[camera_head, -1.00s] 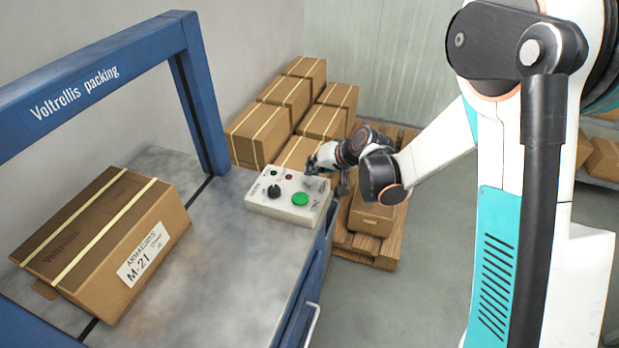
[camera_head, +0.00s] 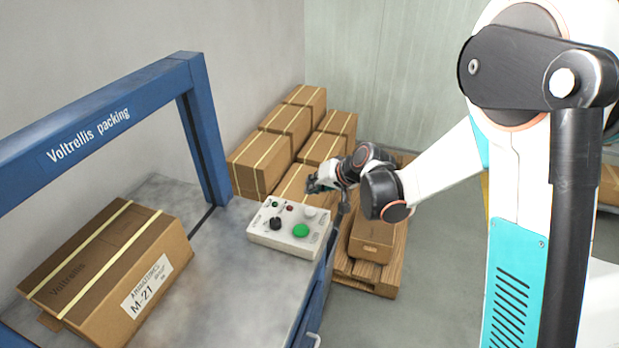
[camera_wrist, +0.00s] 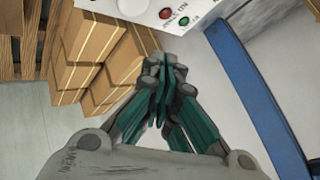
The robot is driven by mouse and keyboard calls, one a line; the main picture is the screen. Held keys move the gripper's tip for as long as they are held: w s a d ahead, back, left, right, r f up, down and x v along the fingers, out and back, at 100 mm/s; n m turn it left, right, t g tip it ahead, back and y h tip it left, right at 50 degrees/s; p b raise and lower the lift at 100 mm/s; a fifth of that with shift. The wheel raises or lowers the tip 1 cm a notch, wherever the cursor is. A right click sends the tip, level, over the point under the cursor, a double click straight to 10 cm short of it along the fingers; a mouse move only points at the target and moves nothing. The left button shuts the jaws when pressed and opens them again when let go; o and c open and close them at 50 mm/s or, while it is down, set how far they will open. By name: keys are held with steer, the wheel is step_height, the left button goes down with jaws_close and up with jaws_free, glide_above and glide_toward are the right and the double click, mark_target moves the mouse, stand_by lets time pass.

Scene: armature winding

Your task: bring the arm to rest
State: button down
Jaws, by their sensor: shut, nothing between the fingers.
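My gripper (camera_head: 316,184) hangs in the air just behind and above the control box (camera_head: 290,228) in the head view. In the wrist view my gripper (camera_wrist: 160,75) has its fingers together with nothing between them. The control box is pale, with a green button, a black knob and small lamps. Its edge shows at the top of the wrist view (camera_wrist: 150,12), ahead of the fingertips. I see no contact between gripper and box.
The box sits on the grey bench (camera_head: 230,285) under a blue frame (camera_head: 205,140). A strapped carton (camera_head: 110,270) lies on the bench at the left. Several strapped cartons (camera_head: 285,130) and a wooden pallet (camera_head: 380,280) stand behind. Open floor (camera_head: 430,290) lies right of the bench.

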steer(key=s+d+r+h, duration=0.2)
steer(key=s+d+r, duration=0.55)
steer(key=s, duration=0.35)
steer(key=s+d+r+h, duration=0.3)
steer(key=s+d+r, duration=0.3)
steer(key=s+r, duration=0.3)
steer(key=s+d+f+h, duration=0.1)
steer(key=s+d, duration=0.4)
steer(key=s, duration=0.6)
steer(key=shift+f+t, duration=0.3)
steer(key=shift+f, duration=0.15)
steer(key=shift+s, duration=0.1)
